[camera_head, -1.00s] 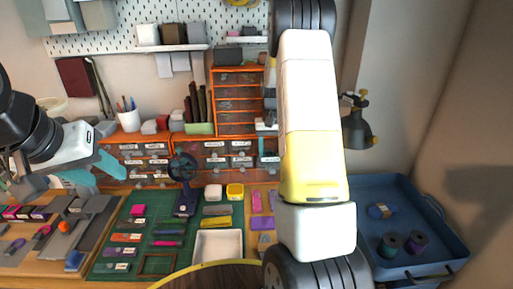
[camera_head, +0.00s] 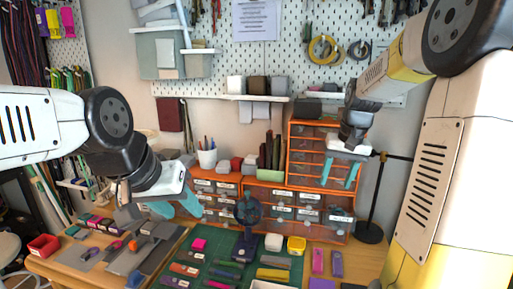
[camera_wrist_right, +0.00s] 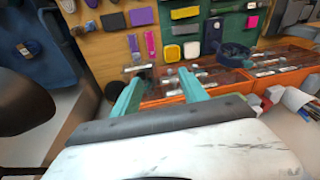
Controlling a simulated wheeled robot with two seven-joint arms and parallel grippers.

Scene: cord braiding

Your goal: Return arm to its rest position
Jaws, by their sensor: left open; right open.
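My right arm comes in from the right edge of the head view, bent, with its gripper (camera_head: 341,172) pointing down. Its teal fingers are apart and empty in front of the orange drawer cabinet (camera_head: 307,130). In the right wrist view the same fingers (camera_wrist_right: 124,98) show nothing between them, over the bench top and drawers. My left gripper (camera_head: 178,206) is open and empty, its teal fingers above the left part of the bench, left of the green mat (camera_head: 222,246).
A dark blue round-headed stand (camera_head: 247,215) rises from the mat. A black lamp stand (camera_head: 370,230) is at the right. Pens stand in a white cup (camera_head: 207,158).

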